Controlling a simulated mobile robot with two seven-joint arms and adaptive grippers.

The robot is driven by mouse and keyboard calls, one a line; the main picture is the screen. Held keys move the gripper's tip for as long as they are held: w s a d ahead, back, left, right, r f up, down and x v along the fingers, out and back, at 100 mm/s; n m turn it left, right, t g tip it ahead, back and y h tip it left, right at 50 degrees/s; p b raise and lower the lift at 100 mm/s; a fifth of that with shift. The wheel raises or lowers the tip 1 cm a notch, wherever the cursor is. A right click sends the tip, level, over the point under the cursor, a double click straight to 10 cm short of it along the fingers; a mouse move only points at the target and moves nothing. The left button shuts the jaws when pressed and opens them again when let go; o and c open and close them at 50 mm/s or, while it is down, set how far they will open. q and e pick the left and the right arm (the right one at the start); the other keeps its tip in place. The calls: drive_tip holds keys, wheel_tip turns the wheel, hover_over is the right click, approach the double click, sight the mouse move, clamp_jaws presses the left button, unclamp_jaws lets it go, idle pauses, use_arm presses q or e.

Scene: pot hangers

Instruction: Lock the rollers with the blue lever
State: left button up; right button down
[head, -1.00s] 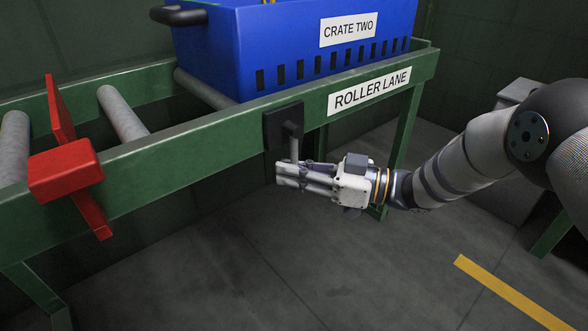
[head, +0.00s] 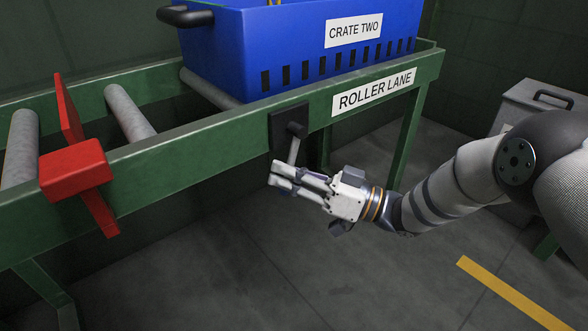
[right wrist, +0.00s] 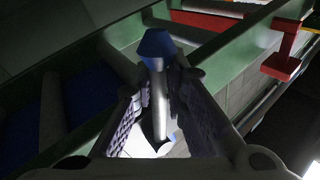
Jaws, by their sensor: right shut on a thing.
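The lever hangs from a dark mounting plate (head: 286,124) on the front rail of the roller lane. Its grey rod (head: 294,150) points down with a slight lean to the left. My right gripper (head: 282,176) is shut around the rod below its pivot. In the right wrist view the rod (right wrist: 158,95) lies between the two finger pads, and a blue end piece (right wrist: 156,45) shows above them. In the head view the fingers hide most of the lever's lower end. The rollers (head: 128,112) lie across the lane. My left gripper is not in view.
A blue crate labelled CRATE TWO (head: 290,60) sits on the lane's right part. A red stop (head: 76,170) crosses the front rail at left. A grey bin (head: 530,105) stands at right. The floor below the lever is clear.

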drive_tip(key=shift+s+a+r+m+t+y, duration=0.25)
drive_tip(key=shift+s+a+m+t, duration=0.2)
drive_tip(key=shift+m, duration=0.5)
drive_tip(key=shift+s+a+r+m+t+y, duration=0.1)
drive_tip(key=shift+s+a+m+t+y, duration=0.3)
drive_tip(key=shift+m, duration=0.55)
drive_tip(key=shift+a, duration=0.2)
drive_tip(key=c, duration=1.5)
unclamp_jaws()
drive_tip(key=shift+w+r, duration=0.1)
drive_tip(key=shift+d, duration=0.15)
drive_tip(key=v, duration=1.2)
drive_tip(key=shift+p, duration=0.3)
